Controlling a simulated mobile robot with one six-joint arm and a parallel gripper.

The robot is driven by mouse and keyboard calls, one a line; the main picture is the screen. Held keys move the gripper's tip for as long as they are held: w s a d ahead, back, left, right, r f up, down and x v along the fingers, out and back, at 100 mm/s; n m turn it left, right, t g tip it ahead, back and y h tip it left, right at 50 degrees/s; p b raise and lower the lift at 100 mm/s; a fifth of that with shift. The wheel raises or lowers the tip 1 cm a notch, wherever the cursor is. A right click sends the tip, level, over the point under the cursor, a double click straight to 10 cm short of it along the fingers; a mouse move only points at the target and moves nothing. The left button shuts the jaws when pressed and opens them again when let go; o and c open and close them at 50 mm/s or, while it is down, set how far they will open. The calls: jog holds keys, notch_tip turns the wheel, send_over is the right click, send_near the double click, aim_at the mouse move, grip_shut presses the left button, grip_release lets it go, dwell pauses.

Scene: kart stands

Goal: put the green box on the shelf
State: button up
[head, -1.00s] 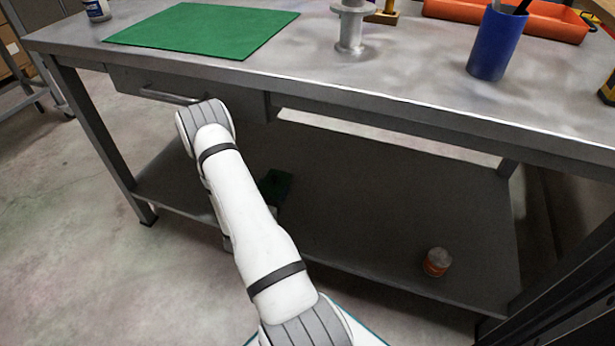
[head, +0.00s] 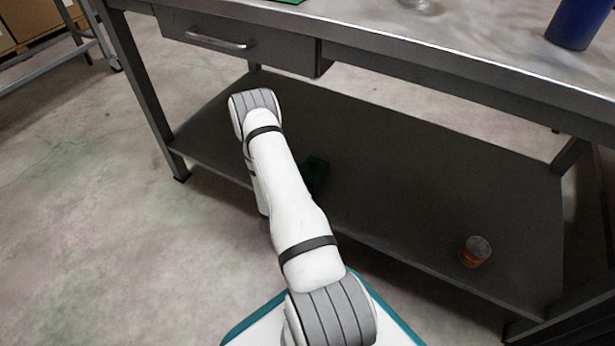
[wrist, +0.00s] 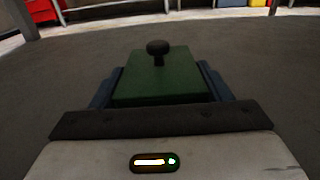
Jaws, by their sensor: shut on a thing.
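The green box (wrist: 157,78) has a dark round knob on top and sits between the two fingers of my gripper (wrist: 160,85) in the wrist view. The gripper is shut on it. In the head view the green box (head: 314,175) shows as a dark green patch beside my white arm, partly hidden by it. It is over the dark lower shelf (head: 400,190) of the workbench, near the shelf's left part. I cannot tell whether it touches the shelf surface.
An orange jar with a grey lid (head: 475,251) stands on the lower shelf at the right. A drawer (head: 235,42) hangs under the bench top (head: 450,45) above. A blue cup (head: 574,24) is on top. The middle of the lower shelf is clear.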

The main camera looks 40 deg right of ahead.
jog(key=o, duration=1)
jog(key=shift+f, duration=0.15)
